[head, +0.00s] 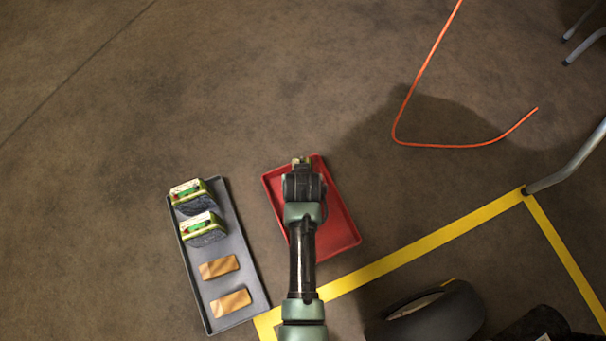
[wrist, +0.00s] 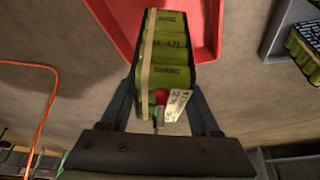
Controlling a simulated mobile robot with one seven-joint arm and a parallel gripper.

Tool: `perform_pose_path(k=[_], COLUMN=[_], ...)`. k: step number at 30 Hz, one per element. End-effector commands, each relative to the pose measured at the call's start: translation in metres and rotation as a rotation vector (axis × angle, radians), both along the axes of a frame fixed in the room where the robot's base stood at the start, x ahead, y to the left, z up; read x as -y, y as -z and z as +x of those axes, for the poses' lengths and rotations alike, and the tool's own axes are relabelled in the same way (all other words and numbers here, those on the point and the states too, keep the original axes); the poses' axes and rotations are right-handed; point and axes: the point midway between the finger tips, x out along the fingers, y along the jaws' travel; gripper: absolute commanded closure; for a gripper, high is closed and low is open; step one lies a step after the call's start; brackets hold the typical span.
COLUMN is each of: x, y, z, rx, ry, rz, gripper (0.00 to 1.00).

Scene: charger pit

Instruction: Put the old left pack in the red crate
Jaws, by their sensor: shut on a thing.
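My gripper (wrist: 163,100) is shut on a pack of green cells (wrist: 165,48) with a tan strap, a red end and a white tag (wrist: 177,105). In the head view my gripper (head: 302,163) is over the far end of the red crate (head: 343,225), and the arm hides much of the crate and nearly all of the pack. In the wrist view the red crate (wrist: 208,53) shows behind the pack. I cannot tell whether the pack touches it.
A grey tray (head: 195,272) left of the crate holds two green-topped packs (head: 203,227) and two tan blocks (head: 219,267). A black tyre (head: 445,318) lies lower right beside yellow floor lines (head: 430,243). An orange cable (head: 408,108) lies upper right. Floor at upper left is clear.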

Motion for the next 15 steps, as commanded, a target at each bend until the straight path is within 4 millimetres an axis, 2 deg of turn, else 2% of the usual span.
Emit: perform_pose_path(k=[2,10,15], x=[0.000,0.000,0.000], y=[0.013,0.025,0.044], z=[0.004,0.004,0.004], rx=[0.012,0.013,0.011], ry=[0.000,0.000,0.000], rz=[0.000,0.000,0.000], gripper=[1.00,1.00,1.00])
